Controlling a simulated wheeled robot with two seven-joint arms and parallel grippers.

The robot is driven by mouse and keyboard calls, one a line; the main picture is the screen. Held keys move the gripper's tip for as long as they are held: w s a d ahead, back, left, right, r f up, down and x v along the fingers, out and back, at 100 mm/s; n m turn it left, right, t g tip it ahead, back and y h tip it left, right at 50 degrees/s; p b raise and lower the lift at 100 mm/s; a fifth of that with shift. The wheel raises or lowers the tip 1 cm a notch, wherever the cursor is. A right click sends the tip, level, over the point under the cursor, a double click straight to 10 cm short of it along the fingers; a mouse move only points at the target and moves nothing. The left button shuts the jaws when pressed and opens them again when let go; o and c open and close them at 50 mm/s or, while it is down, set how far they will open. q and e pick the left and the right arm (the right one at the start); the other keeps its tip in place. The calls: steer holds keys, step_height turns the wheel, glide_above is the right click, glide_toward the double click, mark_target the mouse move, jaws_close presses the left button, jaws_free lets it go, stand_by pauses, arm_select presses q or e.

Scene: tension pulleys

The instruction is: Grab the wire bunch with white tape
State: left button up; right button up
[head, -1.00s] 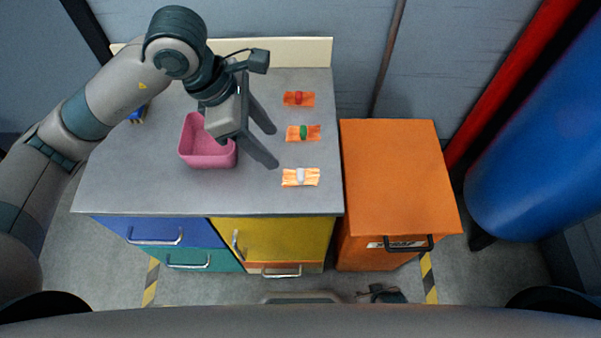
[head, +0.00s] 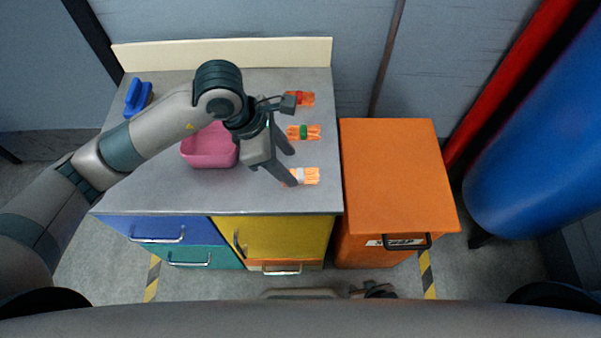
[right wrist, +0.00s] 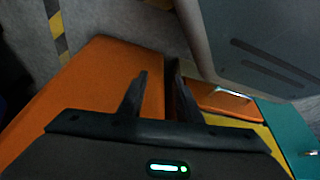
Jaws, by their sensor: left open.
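The wire bunch with white tape (head: 308,176) is orange and lies flat near the front right of the grey worktop. My left gripper (head: 292,168) is open, with nothing between its fingers. Its near fingertip overlaps the left end of this bunch in the head view; I cannot tell whether it touches. The white tape is partly hidden by that finger. My right gripper (right wrist: 159,72) is open and empty in the right wrist view, over the orange cabinet's side.
Bunches with green tape (head: 304,132) and red tape (head: 306,98) lie behind in a row. A pink bin (head: 208,152) stands left, partly behind my left arm. A blue-handled brush (head: 137,97) lies at the back left. An orange cabinet (head: 392,170) adjoins the worktop's right.

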mark_target(298, 172)
arm_select(q)
steer(key=shift+d+f, duration=0.25)
steer(key=shift+f, duration=0.35)
steer(key=shift+p+x, duration=0.6)
steer(key=shift+x, duration=1.3)
arm_select(e)
steer(key=shift+w+a+r+t, duration=0.2)
steer(key=shift+w+r+t, duration=0.2)
steer(key=shift+w, duration=0.25)
arm_select(q)
steer(key=shift+w+a, duration=0.1)
steer(key=shift+w, duration=0.1)
steer(key=c, duration=1.2)
steer(key=shift+o, duration=0.2)
steer(key=shift+r, duration=0.1)
